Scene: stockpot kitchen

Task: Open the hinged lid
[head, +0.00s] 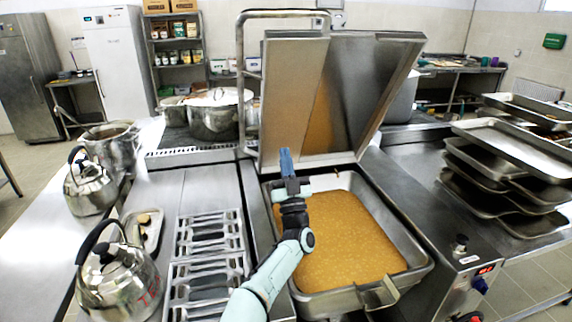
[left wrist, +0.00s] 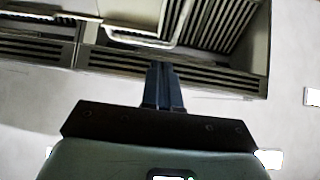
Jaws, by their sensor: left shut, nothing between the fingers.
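The hinged lid (head: 290,100) is a large steel panel. It stands raised and steeply tilted at the back of a rectangular pan (head: 420,268) holding an orange-brown food. The pan's opening is uncovered. My left gripper (head: 286,160) is over the pan's back left part, in front of the lid's lower part, with its fingers pointing up. Its fingers are shut and empty; they also show closed together in the left wrist view (left wrist: 163,85). I cannot tell whether they touch the lid. My right gripper is not in view.
A tubular steel frame (head: 240,85) rises left of the lid. Stacked trays (head: 510,145) stand on the right counter. Two kettles (head: 118,280) and a slotted rack (head: 208,255) are at the left. A large pot (head: 215,118) stands behind. Slatted overhead vents (left wrist: 225,25) show in the left wrist view.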

